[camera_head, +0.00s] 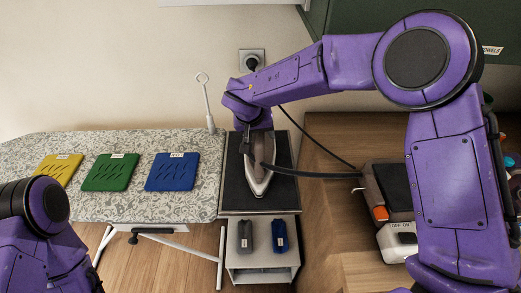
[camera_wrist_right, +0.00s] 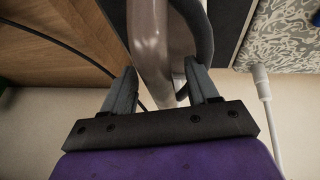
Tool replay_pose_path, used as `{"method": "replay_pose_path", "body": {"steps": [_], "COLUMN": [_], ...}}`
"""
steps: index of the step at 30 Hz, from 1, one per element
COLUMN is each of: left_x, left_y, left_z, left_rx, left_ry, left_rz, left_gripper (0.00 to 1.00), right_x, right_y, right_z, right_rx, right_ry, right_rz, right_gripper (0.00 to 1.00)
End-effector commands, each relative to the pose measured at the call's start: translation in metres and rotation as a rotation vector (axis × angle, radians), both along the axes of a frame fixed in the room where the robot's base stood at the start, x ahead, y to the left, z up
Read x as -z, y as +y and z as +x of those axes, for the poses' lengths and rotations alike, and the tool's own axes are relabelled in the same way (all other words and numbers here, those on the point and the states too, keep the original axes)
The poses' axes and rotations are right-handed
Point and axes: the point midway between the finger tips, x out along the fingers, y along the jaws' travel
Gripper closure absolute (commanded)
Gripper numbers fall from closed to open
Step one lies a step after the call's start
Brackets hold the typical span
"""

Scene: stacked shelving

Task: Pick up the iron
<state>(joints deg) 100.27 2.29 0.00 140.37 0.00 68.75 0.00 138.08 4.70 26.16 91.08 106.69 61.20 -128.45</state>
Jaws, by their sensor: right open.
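The iron (camera_head: 262,180) is grey with a darker handle and rests on a dark pad (camera_head: 233,197) at the right end of the ironing board, its narrow tip towards me. My right gripper (camera_head: 250,146) reaches down at the iron's rear end and hides part of it. In the right wrist view the iron (camera_wrist_right: 150,38) lies ahead, its grey body partly between the two open fingers (camera_wrist_right: 162,75). I cannot tell whether either finger touches it. My left arm shows at the lower left, but its gripper is out of view.
The patterned ironing board (camera_head: 120,205) carries yellow (camera_head: 58,168), green (camera_head: 110,172) and blue (camera_head: 172,171) flat pieces. A white rod (camera_head: 207,103) stands behind. A black cable crosses right of the iron towards a device with an orange switch (camera_head: 380,213). Grey and blue bottles stand in the unit below.

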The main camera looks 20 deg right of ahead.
Motion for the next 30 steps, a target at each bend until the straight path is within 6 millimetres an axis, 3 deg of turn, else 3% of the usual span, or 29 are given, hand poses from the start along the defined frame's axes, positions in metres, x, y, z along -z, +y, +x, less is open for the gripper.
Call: {"method": "replay_pose_path", "body": {"steps": [5, 10, 30], "left_x": [0.0004, 0.0004, 0.0004], "left_y": [0.0, 0.0, 0.0], "left_z": [0.0, 0.0, -0.0001], "left_rx": [0.0, 0.0, 0.0], "left_ry": [0.0, 0.0, 0.0], "left_rz": [0.0, 0.0, 0.0], "left_gripper": [0.52, 0.52, 0.52], "right_x": [0.0, -0.0002, -0.0008], "right_y": [0.0001, 0.0001, 0.0001], "right_z": [0.0001, 0.0001, 0.0002], "right_rx": [0.001, 0.001, 0.001], "right_ry": [-0.001, -0.001, -0.001], "right_rz": [0.0, 0.0, 0.0], "right_gripper": [0.44, 1.0, 1.0]}}
